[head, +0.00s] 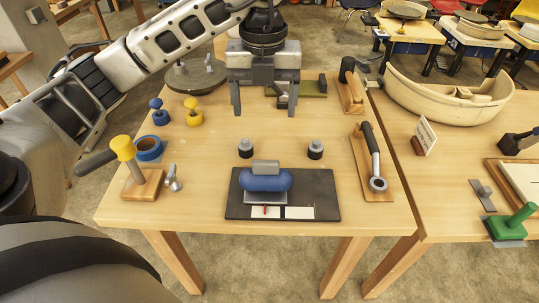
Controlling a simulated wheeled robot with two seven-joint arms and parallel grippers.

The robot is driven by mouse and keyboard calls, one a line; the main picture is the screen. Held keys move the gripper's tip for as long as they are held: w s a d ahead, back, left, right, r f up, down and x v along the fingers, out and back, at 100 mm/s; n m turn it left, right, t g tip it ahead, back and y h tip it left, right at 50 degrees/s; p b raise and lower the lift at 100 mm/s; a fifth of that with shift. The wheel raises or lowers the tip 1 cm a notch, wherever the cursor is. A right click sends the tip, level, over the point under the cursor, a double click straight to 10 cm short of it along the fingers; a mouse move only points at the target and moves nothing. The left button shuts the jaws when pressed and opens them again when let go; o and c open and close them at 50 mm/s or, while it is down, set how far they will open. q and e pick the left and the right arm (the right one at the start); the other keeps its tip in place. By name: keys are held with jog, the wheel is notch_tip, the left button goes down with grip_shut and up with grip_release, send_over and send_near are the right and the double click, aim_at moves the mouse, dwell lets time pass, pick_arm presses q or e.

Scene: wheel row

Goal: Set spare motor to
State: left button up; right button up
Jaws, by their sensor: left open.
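A blue rounded body (279,181) with a grey box (266,166) on top, which looks like the motor, rests on a dark mat (323,190) near the table's front. In front of it on the mat are two white label fields (299,213); a small red mark shows on the left one. My left gripper (264,108) is open and empty, fingers pointing down, behind the blue body and apart from it. My right gripper is not in view.
Two dark knobs with grey tops, left (245,148) and right (315,149), stand behind the mat. A yellow-knobbed lever on a wooden block (143,185) is at left. A wooden board with a black-handled tool (373,160) is at right. Bare wood lies between.

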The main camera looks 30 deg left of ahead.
pick_arm(q)
jog(key=b, duration=0.1)
send_near(265, 161)
jog(key=shift+s, duration=0.15)
notch_tip(265, 161, down, 9)
jog(key=shift+f, duration=0.65)
